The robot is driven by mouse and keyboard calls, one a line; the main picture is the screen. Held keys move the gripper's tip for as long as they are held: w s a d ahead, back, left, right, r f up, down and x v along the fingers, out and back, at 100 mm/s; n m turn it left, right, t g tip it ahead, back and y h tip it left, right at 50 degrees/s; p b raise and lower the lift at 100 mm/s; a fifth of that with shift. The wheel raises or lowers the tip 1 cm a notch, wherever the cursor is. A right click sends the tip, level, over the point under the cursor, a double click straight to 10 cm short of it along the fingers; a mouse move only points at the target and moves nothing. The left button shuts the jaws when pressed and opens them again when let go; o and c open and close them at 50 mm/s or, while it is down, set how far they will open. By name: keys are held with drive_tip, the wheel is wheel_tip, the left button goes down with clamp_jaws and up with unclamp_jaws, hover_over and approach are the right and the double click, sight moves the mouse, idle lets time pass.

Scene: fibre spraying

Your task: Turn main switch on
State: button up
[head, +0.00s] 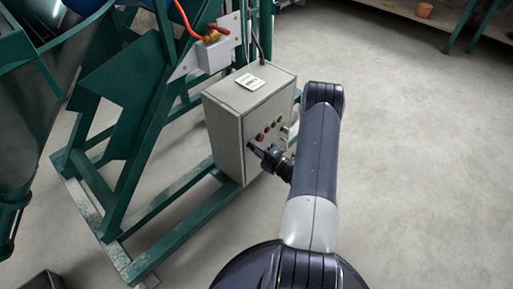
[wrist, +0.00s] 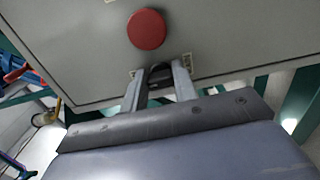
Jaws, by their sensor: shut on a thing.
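The grey control box (head: 226,140) stands on the green frame, with several coloured buttons on its front face. In the wrist view the box's front panel (wrist: 235,40) fills the top, with a big red button (wrist: 147,29) above my gripper. My gripper (wrist: 160,72) reaches the panel just below that button. Its two fingers are closed on a small dark switch knob (wrist: 160,73), which I take to be the main switch. In the head view my gripper (head: 256,149) is at the box front, and my arm hides part of the panel. The switch's exact position cannot be read.
A green steel frame (head: 165,235) surrounds the box at left and behind. A valve with an orange hose (head: 213,36) is above it. The concrete floor to the right (head: 420,170) is clear. A shelf with an orange pot (head: 424,10) stands at the back right.

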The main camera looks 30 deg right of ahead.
drive_tip(key=shift+m, duration=0.3)
drive_tip(key=o, duration=0.7)
drive_tip(key=shift+s+d, duration=0.1)
drive_tip(key=p+v, duration=0.2)
drive_tip(key=v, duration=0.8)
drive_tip(key=shift+s, duration=0.35)
drive_tip(key=shift+w, duration=0.1)
drive_tip(key=b+x, duration=0.2)
drive_tip(key=x, duration=0.8)
drive_tip(key=shift+w, duration=0.35)
drive_tip(key=shift+s, duration=0.1)
